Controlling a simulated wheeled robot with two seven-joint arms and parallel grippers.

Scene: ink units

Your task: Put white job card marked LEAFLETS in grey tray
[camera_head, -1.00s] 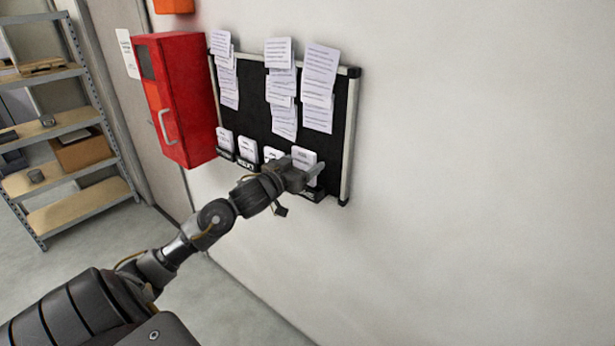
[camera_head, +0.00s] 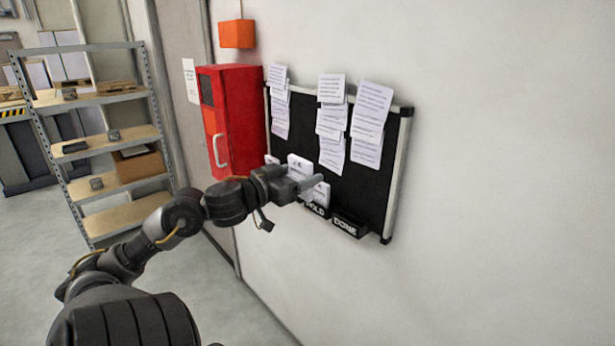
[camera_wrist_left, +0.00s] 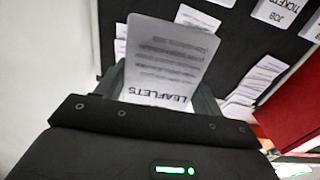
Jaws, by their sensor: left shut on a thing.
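The white job card marked LEAFLETS (camera_wrist_left: 168,58) shows large in the left wrist view, its lettering upside down. My left gripper (camera_head: 308,184) is shut on this card by its lettered end. In the head view the gripper is in front of the lower part of the black board. The right gripper is out of view. I see no grey tray in these frames.
The black board (camera_head: 395,160) carries pinned sheets (camera_head: 371,110) and dark holders marked HOLD (camera_head: 315,208) and DONE (camera_head: 347,226). A red cabinet (camera_head: 235,110) and shelving (camera_head: 110,95) are left. The wall at right is bare.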

